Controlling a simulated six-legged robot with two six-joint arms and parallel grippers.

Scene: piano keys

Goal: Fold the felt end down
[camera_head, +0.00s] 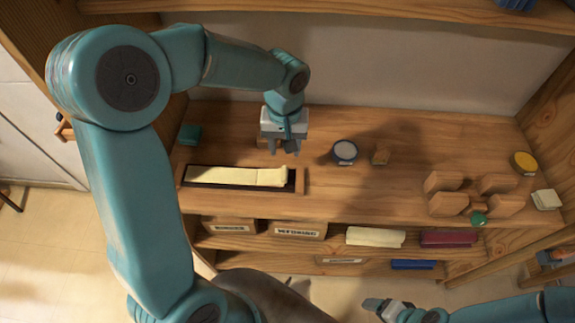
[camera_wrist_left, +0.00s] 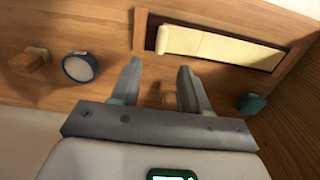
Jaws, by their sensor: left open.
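A cream felt strip (camera_head: 235,177) lies in a long dark recessed tray (camera_head: 240,188) with a wooden frame. Its right end in the head view is raised or rolled up (camera_head: 283,173). In the left wrist view the felt (camera_wrist_left: 220,47) runs across the top, with this end at the left. My left gripper (camera_head: 284,153) is open and points down just behind the raised end, apart from it. Its spread fingers show in the left wrist view (camera_wrist_left: 159,70), with no felt between them. My right gripper (camera_head: 383,308) is low at the front; its jaws are unclear.
A teal block (camera_head: 190,134) is at the left. Several wooden blocks (camera_head: 445,181) and a yellow-topped tin (camera_head: 524,162) are at the right.

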